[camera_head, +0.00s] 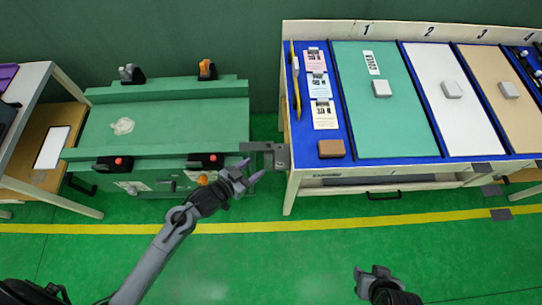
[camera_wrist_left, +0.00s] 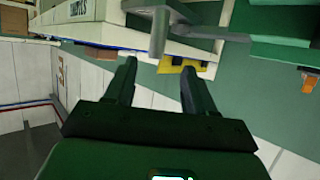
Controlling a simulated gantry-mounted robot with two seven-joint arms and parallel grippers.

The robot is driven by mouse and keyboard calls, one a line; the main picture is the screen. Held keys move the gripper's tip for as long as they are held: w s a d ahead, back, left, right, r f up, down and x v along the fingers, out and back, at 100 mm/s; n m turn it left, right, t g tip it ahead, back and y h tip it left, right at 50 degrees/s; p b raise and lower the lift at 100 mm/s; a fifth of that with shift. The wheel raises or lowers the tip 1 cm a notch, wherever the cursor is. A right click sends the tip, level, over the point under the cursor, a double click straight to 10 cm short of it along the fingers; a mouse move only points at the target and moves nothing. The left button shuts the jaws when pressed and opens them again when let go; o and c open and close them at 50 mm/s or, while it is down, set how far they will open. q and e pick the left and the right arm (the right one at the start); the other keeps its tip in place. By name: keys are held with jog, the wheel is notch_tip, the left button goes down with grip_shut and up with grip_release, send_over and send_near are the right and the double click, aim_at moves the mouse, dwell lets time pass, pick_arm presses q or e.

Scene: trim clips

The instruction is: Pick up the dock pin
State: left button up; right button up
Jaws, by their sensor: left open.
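A grey metal bracket (camera_head: 262,147) sticks out from the right side of the green cart toward the left end of the blue-topped table. I cannot clearly pick the dock pin out from it there. In the left wrist view a grey upright cylinder (camera_wrist_left: 158,34), which looks like the dock pin, stands by the bracket's arm (camera_wrist_left: 215,33). My left gripper (camera_head: 250,171) is open and empty, just below and left of the bracket. In its wrist view the fingers (camera_wrist_left: 160,70) point at the cylinder, apart from it. My right gripper (camera_head: 375,272) is low on the right; its jaws are unclear.
The table (camera_head: 330,172) holds coloured panels, cards and a brown block (camera_head: 331,149). A white-framed shelf (camera_head: 30,85) stands at far left. The green floor in front is clear, with a yellow line (camera_head: 330,220).

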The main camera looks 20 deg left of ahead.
pick_arm(q)
jog(key=b, duration=0.1)
send_over(265, 168)
jog(key=f, duration=0.2)
jog(key=shift+f+b, duration=0.2)
jog(key=shift+b, duration=0.15)
jog(key=b+x, duration=0.1)
jog(key=x, duration=0.3)
grip_shut()
